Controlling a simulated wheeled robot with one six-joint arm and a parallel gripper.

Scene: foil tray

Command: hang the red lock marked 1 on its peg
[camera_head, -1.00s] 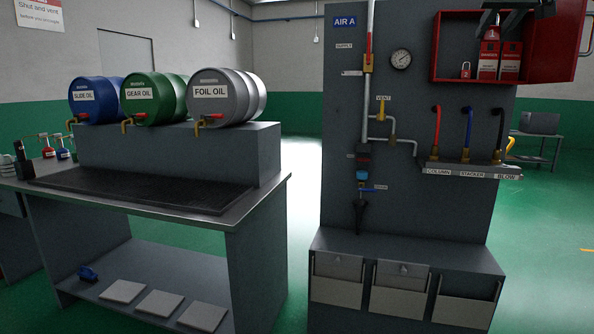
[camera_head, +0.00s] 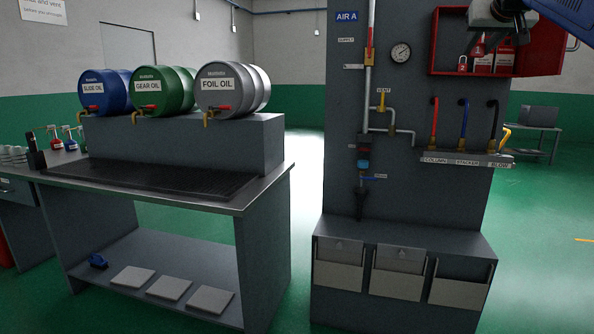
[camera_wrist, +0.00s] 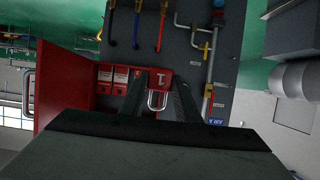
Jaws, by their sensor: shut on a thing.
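The red lock marked 1 (camera_wrist: 160,79) is between the two fingers of my gripper (camera_wrist: 161,86) in the wrist view, its metal shackle showing. In the head view the lock (camera_head: 479,46) is small, in front of the upper part of the open red cabinet (camera_head: 436,45). My gripper (camera_head: 491,24) comes in there from the upper right, partly cut off by the frame top. A red lock marked 2 (camera_head: 462,65) hangs in the cabinet at the left. The peg for lock 1 cannot be made out, and I cannot tell whether the lock touches anything behind it.
Red tags with white labels (camera_head: 505,62) fill the cabinet's right part. Its red door (camera_wrist: 57,82) stands open. The oil drum bench (camera_head: 250,199) stands at left.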

